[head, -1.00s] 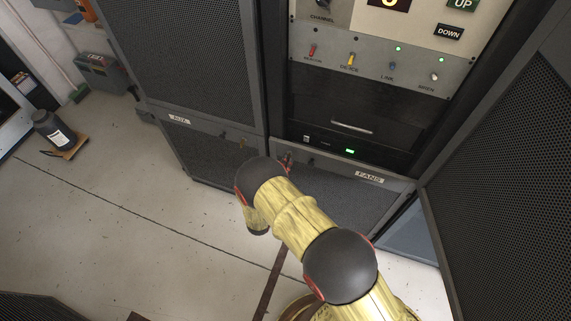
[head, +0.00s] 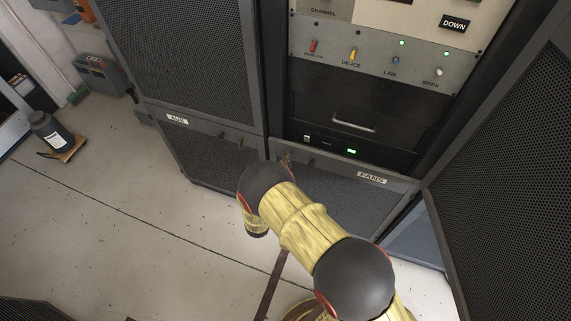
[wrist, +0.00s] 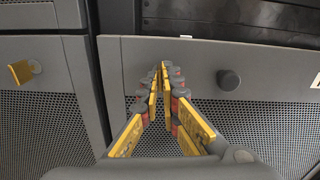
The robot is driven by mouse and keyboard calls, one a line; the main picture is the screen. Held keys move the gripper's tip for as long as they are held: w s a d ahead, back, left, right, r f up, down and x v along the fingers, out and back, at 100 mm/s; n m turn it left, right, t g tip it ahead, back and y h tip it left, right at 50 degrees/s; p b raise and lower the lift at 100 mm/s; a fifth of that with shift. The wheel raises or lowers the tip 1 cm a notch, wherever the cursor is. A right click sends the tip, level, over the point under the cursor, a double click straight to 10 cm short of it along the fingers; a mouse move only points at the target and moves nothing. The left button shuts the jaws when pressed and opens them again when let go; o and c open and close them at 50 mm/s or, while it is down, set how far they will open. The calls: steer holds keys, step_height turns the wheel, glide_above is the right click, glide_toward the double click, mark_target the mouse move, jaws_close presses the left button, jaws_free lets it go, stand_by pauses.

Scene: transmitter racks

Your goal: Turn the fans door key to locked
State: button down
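In the wrist view my gripper (wrist: 161,72) points at the upper frame of the fans door (wrist: 200,56). Its two yellow fingers are close together at the tips, with a narrow gap between them. The fans door key is not clearly seen in the wrist view; the fingers cover the area left of the round dark knob (wrist: 229,79). I cannot tell whether they hold the key. In the head view the fans door (head: 352,200) carries a FANS label (head: 372,177), and my arm hides most of the gripper near the door's upper left corner.
The AUX door (head: 205,165) is on the left, with a yellow key (wrist: 22,72) sticking out. A switch panel (head: 380,55) and a black drawer (head: 345,115) are above the fans door. A mesh panel (head: 510,170) stands at right. Floor at left is open around a dark canister (head: 50,132).

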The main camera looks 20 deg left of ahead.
steer(key=shift+f+m, duration=0.15)
steer(key=shift+m, duration=0.45)
steer(key=c, duration=2)
jaws_free()
steer(key=shift+c, duration=0.2)
steer(key=s+a, duration=0.1)
steer(key=s, duration=1.1)
